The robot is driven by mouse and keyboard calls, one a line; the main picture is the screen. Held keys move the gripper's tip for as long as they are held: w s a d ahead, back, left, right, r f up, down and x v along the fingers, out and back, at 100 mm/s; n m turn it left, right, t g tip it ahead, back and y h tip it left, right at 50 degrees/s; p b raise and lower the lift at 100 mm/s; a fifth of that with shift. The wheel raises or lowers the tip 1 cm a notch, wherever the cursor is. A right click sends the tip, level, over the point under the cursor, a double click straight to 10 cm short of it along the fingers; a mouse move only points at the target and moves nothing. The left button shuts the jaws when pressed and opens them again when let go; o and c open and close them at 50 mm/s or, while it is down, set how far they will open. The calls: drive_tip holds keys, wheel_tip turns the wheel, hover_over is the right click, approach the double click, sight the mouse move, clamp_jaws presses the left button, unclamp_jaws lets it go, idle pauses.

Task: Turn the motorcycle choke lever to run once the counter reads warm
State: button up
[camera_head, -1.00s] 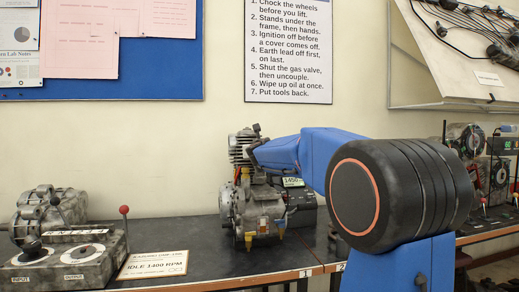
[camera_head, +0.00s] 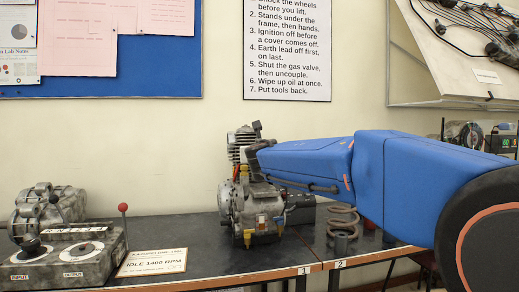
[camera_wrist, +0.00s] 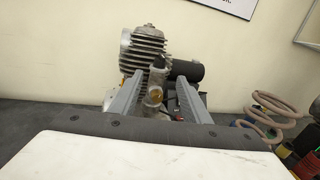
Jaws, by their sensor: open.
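The small grey engine (camera_head: 250,205) with a finned cylinder stands on the dark bench; it also fills the middle of the wrist view (camera_wrist: 147,47). My gripper (camera_wrist: 158,98) is open, its two grey fingers on either side of a carburettor-like part (camera_wrist: 154,88) with a brass-coloured piece. I cannot tell whether they touch it. In the head view my gripper (camera_head: 256,150) is a dark shape by the engine's upper right side. I cannot pick out the choke lever for certain. The counter's face beside the engine is hidden behind my arm.
A coil spring (camera_head: 343,220) stands right of the engine. A gearbox unit (camera_head: 60,255) with a red-knobbed lever is at the left, beside an "IDLE 1400 RPM" card (camera_head: 153,262). Bench between card and engine is clear. A dark cylinder (camera_wrist: 188,72) sits behind the engine.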

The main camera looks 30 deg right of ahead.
drive_tip(key=shift+v, duration=1.15)
drive_tip(key=s+f+m+g, duration=0.7)
drive_tip(key=s+f+m, duration=1.2)
drive_tip(key=s+f, duration=0.15)
drive_tip(key=s+a+f+m+g+y, duration=0.4)
drive_tip(key=s+a+f+m+y, duration=0.3)
drive_tip(key=s+a+f+m, duration=0.5)
drive_tip(key=s+a+f, duration=0.2)
drive_tip(key=s+f, duration=0.2)
drive_tip(key=f, duration=0.3)
drive_tip(key=shift+s+a+y, duration=0.3)
drive_tip(key=shift+a+y, duration=0.1)
